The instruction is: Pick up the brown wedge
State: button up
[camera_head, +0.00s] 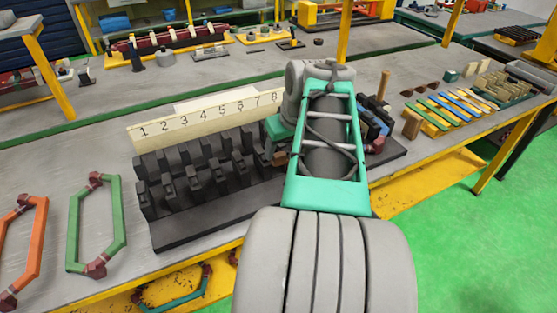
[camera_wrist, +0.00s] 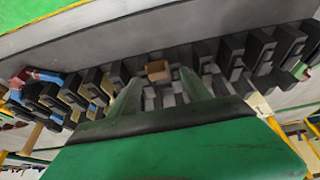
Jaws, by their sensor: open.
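A small brown block, which looks like the brown wedge (camera_wrist: 158,70), sits among the black upright blocks of the stator fixture in the wrist view. In the head view a brown piece (camera_head: 280,158) shows just below my gripper, partly hidden by my arm. My gripper (camera_wrist: 162,86) is open, its two fingers pointing towards the wedge with one on each side of its line. I cannot tell whether the fingers touch it. The black stator fixture (camera_head: 210,222) stands on the grey bench with a numbered cream strip (camera_head: 205,117) behind it.
Another brown block (camera_head: 411,124) stands on the bench to the right. Behind it are rows of colored strips (camera_head: 455,108) and small brown pieces (camera_head: 428,88). Green (camera_head: 97,225) and orange (camera_head: 25,245) coil frames lie at the left. Black fixture blocks closely flank my fingers.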

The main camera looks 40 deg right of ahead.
aim_at(281, 156)
jog(key=x, duration=0.5)
jog(key=shift+d, duration=0.35)
jog(key=shift+r, duration=0.1)
grip_shut()
